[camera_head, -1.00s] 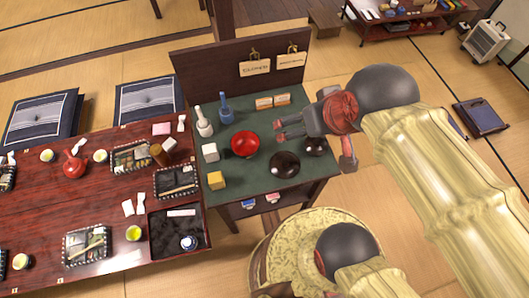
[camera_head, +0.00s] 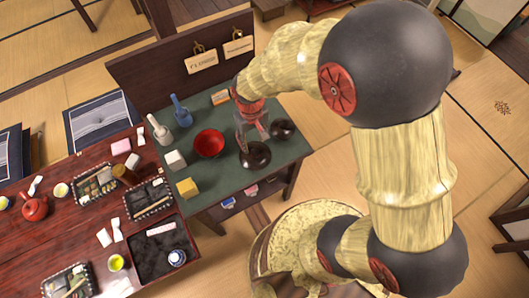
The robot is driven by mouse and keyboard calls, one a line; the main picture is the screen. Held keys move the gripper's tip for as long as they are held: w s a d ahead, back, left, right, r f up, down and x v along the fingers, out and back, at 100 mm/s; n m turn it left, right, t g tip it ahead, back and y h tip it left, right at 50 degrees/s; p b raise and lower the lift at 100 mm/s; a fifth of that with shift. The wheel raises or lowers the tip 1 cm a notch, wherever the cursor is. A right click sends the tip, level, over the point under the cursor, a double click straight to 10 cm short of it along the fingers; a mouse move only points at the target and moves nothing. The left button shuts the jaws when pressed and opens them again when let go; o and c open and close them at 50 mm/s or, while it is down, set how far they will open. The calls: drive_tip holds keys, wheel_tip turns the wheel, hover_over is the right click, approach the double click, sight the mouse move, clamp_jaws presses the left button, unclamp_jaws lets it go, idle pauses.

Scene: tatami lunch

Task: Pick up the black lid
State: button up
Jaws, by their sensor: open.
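The black lid appears to be the round, dark, glossy piece (camera_head: 258,158) on the green-topped stand (camera_head: 225,181), near its front edge. A second small dark round piece (camera_head: 282,130) sits behind and to the right of it. My gripper (camera_head: 252,143) points down over the lid's far side, with its fingers apart and nothing seen between them. The fingers overlap part of the lid in the picture. I cannot tell whether they touch it.
A red bowl (camera_head: 209,143) stands just left of my gripper. A white block (camera_head: 175,160), a yellow block (camera_head: 187,188), a blue bottle (camera_head: 181,111) and a white bottle (camera_head: 159,130) are further left. A dark upright board (camera_head: 150,75) closes the back.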

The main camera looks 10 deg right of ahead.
sight(255, 152)
wheel_tip(255, 152, down, 3)
drive_tip(key=shift+r+b, duration=0.15)
drive_tip(key=shift+b, duration=0.25)
wheel_tip(255, 152, down, 5)
drive_tip(key=shift+s+f+b, duration=0.1)
drive_tip(key=shift+b, duration=0.95)
drive_tip(key=c, duration=0.3)
drive_tip(key=c, duration=0.8)
drive_tip(key=shift+c, duration=0.3)
